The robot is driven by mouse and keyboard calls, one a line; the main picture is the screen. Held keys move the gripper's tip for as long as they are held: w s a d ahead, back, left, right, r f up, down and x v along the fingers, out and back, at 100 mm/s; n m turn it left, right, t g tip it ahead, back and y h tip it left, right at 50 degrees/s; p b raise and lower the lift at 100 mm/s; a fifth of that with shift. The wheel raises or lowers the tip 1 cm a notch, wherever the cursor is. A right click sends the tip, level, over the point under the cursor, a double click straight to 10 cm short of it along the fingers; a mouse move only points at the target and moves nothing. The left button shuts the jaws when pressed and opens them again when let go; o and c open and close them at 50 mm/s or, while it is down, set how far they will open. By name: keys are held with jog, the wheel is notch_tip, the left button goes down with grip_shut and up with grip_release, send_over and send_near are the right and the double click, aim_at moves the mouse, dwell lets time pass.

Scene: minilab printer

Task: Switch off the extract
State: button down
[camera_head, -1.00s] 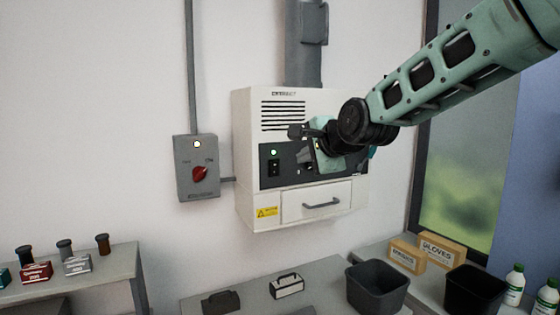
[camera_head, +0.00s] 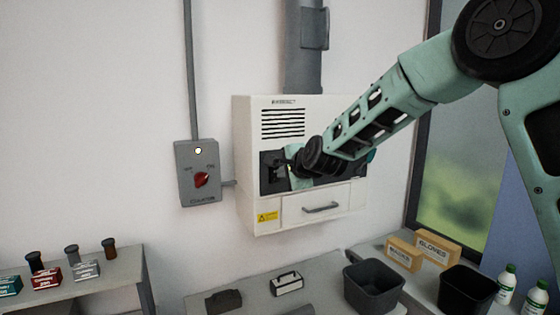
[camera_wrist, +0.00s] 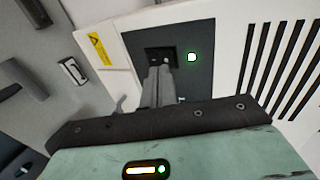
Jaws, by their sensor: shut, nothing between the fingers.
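The extract (camera_head: 298,205) is a white wall unit with a vent grille, a dark control panel and a drawer. My gripper (camera_wrist: 160,68) is shut and empty. Its fingertips are right at the switch and cover part of it; I cannot tell whether they touch. In the head view my gripper (camera_head: 277,163) is in front of the panel's left part and hides the switch and lamp.
Left of the extract is a grey wall box (camera_head: 197,172) with a red rotary knob (camera_head: 201,180) and a lit lamp. A duct (camera_head: 303,45) rises above. Below stand a bench with a dark bin (camera_head: 374,287), glove boxes (camera_head: 437,247) and bottles (camera_head: 507,284).

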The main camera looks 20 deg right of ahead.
aim_at(279, 166)
jog(key=shift+w+a+r+p, duration=0.1)
jog(key=shift+w+p, duration=0.15)
jog(key=shift+w, duration=0.3)
jog(key=shift+w+a+r+p, duration=0.1)
jog(key=shift+w+p, duration=0.15)
jog(key=shift+w, duration=0.25)
jog(key=shift+w+a+b, duration=0.1)
jog(key=shift+w+b, duration=0.3)
jog(key=shift+b, duration=0.15)
jog(key=shift+r, duration=0.15)
jog(key=shift+r+p, duration=0.55)
jog(key=shift+r, duration=0.25)
